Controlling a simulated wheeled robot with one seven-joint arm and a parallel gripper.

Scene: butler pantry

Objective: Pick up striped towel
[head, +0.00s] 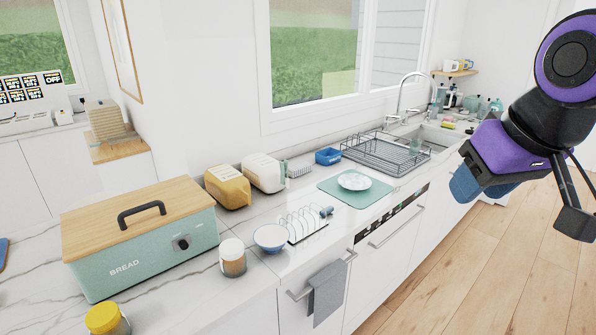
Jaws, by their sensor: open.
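A grey towel (327,290) hangs over the bar handle (299,294) of the white cabinet front below the counter, at the bottom middle of the head view. Its stripes cannot be made out clearly at this size. It hangs down flat against the front, with its upper edge folded over the bar. My gripper (521,205) is at the upper right, raised over the floor side of the counter, well to the right of the towel and apart from it. It is open, and I see nothing held between its fingers.
The counter holds a green bread box (140,240), jars, a toast rack (301,226), a blue bowl (270,238), a plate (354,180) on a green mat (335,191) and a dish rack (386,152). A second handle (397,228) sticks out right of the towel. The wooden floor (480,280) is clear.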

